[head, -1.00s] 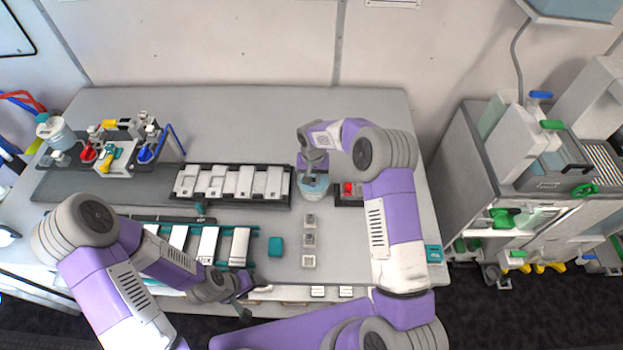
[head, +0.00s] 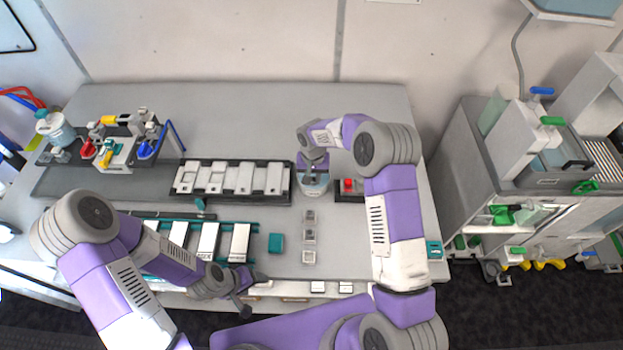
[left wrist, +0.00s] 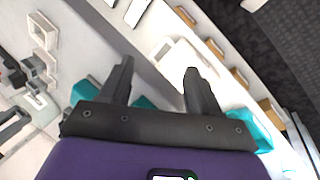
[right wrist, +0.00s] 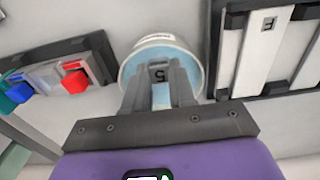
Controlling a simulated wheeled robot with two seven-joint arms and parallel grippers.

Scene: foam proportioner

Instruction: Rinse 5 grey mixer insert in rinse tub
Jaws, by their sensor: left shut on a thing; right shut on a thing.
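The round white rinse tub (head: 313,189) with pale blue liquid stands near the middle right of the table. It also shows in the right wrist view (right wrist: 193,50). My right gripper (head: 314,172) reaches down into the tub's mouth. In the right wrist view its fingers (right wrist: 159,68) are shut on the grey mixer insert (right wrist: 158,75), marked 5, inside the tub. How deep the insert sits is hard to tell. My left gripper (head: 246,301) is at the table's front edge, its fingers (left wrist: 157,70) well apart in the left wrist view; what it holds cannot be made out.
A black rack (head: 232,197) with white blocks lies left of the tub. A red-buttoned unit (head: 348,187) is close on the tub's right. The table's back is clear.

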